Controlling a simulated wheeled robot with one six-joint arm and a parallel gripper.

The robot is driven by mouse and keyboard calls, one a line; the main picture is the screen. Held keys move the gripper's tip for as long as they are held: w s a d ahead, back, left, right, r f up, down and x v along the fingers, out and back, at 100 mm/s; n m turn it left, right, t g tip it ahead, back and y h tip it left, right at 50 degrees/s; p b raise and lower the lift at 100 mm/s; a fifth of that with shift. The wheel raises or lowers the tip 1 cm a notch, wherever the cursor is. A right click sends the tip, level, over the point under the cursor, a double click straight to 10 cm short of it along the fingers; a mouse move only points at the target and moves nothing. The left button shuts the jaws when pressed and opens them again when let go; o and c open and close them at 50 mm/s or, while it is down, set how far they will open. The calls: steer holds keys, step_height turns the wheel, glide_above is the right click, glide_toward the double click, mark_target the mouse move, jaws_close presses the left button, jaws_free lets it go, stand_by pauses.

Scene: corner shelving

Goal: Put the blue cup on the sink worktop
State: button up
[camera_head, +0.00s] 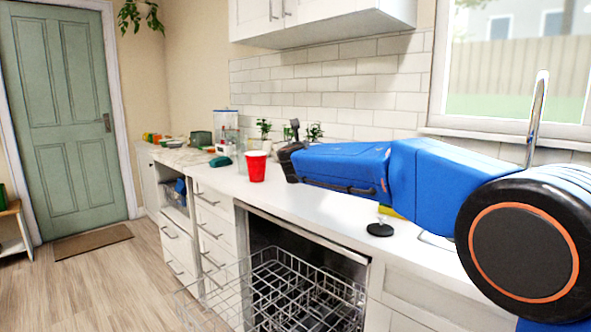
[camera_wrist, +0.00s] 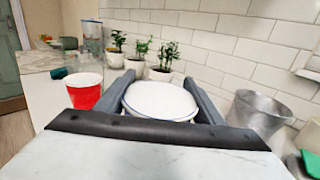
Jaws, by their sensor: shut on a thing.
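The blue cup (camera_wrist: 160,101) shows in the wrist view as a round white surface with a thin blue rim. It sits between the two grey fingers of my gripper (camera_wrist: 159,80), which is shut on it. Its outer side is mostly hidden. In the head view my gripper (camera_head: 290,163) is over the white worktop (camera_head: 325,212), right of the red cup, and the blue cup cannot be made out there. A tap (camera_head: 537,115) rises at the right behind my blue arm; the sink basin is hidden.
A red cup (camera_head: 256,166) stands close left of my gripper; it also shows in the wrist view (camera_wrist: 84,92). Potted plants (camera_wrist: 161,66) line the wall. A grey metal bucket (camera_wrist: 257,113) stands right. The dishwasher rack (camera_head: 285,290) is pulled out below.

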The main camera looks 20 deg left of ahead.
steer(key=shift+f, duration=3.1)
steer(key=o, duration=1.4)
steer(key=shift+f, duration=0.15)
steer(key=shift+s, duration=0.25)
steer(key=v, duration=1.1)
steer(key=shift+s+d+r, duration=0.15)
steer(key=shift+s+r, duration=0.1)
